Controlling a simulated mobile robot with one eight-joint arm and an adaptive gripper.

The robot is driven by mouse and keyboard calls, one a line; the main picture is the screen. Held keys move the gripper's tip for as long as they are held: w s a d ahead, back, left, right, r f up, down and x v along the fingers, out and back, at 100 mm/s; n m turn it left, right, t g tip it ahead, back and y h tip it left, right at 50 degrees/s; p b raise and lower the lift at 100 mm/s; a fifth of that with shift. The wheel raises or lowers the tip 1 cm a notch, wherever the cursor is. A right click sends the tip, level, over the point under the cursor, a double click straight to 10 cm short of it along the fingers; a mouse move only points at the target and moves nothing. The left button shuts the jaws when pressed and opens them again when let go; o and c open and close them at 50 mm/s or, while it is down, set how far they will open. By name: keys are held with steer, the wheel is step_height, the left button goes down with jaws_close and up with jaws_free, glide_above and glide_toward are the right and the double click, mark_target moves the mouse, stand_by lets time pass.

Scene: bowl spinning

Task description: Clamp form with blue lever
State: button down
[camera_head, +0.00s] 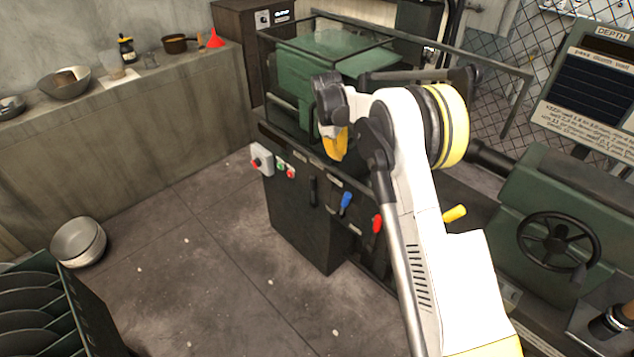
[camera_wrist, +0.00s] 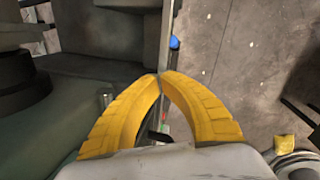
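The blue lever (camera_head: 346,203) stands on the front of the dark green lathe, between a black lever (camera_head: 312,190) and a red lever (camera_head: 377,222). Its blue knob (camera_wrist: 174,42) also shows in the wrist view, just beyond my fingertips and slightly right. My gripper (camera_head: 335,148) has yellow fingers and hangs above the lathe's front edge, up from the blue lever and apart from it. In the wrist view the fingertips (camera_wrist: 162,75) meet, with nothing seen held. The form is not clearly seen; a dark round part (camera_wrist: 18,85) at the wrist view's left may belong to it.
A green guard frame (camera_head: 330,45) covers the headstock. A yellow-handled lever (camera_head: 455,213) and a handwheel (camera_head: 558,242) are at right. A switch box (camera_head: 262,160) is on the lathe's left corner. The floor before the lathe is clear.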

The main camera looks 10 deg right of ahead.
step_height(320, 180, up, 2)
steer(key=a+n+y, duration=0.1)
steer(key=a+n, duration=0.1)
steer(key=b, duration=0.6)
glide_above(343, 207)
steer(key=w+a, duration=0.2)
steer(key=w, duration=0.1)
step_height(343, 207, down, 20)
steer(key=shift+r+g, duration=0.15)
steer(key=shift+g, duration=0.25)
steer(key=shift+s+d+t+y, duration=0.3)
steer(key=shift+s+d, duration=0.25)
steer(key=shift+s, duration=0.15)
steer(key=shift+s+d+t+y, duration=0.2)
steer(key=shift+s+d+t, duration=0.1)
steer(key=shift+s+d, duration=0.3)
steer(key=shift+s+a, duration=0.1)
